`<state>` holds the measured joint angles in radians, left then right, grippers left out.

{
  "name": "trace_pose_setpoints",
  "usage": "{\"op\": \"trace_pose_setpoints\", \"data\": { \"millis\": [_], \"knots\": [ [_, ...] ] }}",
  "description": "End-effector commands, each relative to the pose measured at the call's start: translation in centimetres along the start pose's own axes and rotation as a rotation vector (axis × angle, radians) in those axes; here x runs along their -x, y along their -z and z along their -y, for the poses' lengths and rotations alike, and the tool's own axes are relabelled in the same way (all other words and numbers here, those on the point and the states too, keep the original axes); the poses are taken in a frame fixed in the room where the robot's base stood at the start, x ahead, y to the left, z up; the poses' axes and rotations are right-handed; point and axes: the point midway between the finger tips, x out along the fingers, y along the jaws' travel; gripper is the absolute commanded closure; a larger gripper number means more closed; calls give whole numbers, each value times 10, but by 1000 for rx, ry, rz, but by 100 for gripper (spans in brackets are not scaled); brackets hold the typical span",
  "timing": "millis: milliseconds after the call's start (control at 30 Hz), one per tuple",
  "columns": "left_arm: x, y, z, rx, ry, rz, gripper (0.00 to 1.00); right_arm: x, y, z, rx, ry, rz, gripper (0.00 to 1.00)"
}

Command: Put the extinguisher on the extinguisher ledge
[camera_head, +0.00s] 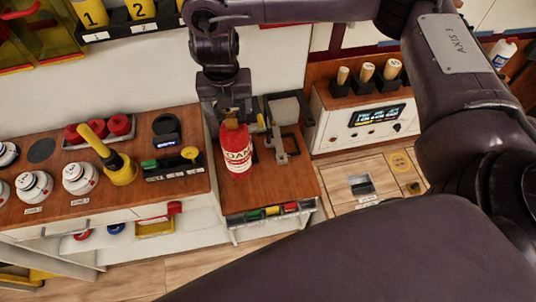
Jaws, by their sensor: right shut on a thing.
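The extinguisher (237,156) is a red cylinder with a white lettered label and a yellowish top. It is upright in my right gripper (234,119), which points down and is shut around its top. It is over a low brown wooden surface (290,181), which may be the extinguisher ledge; no label on it confirms this. I cannot tell whether the extinguisher's base touches the wood. The gripper hides part of its top. My left gripper is not in view.
A grey metal bracket (278,138) stands just right of the extinguisher. To the left, a wooden counter (55,197) holds white round knobs, a yellow handle (115,160) and a black switch block (173,166). A white console (370,118) with a display stands right. Bare wood lies right of the extinguisher.

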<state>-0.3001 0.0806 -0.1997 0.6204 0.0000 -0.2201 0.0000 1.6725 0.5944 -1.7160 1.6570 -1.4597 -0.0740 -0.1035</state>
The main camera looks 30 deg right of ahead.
Motion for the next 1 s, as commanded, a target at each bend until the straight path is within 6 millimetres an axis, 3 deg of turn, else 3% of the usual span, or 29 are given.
{"op": "trace_pose_setpoints", "data": {
  "millis": [300, 567, 767, 1000],
  "knots": [
    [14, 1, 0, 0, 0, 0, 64, 12, -10, -4, 374, -62, 4, 100],
    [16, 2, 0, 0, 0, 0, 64, 12, -13, -5, 504, -81, 5, 100],
    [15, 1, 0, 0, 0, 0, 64, -13, -8, -5, 514, -82, 0, 100],
    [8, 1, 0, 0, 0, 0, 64, -56, -1, -5, 512, -83, 0, 100]
  ]
}}
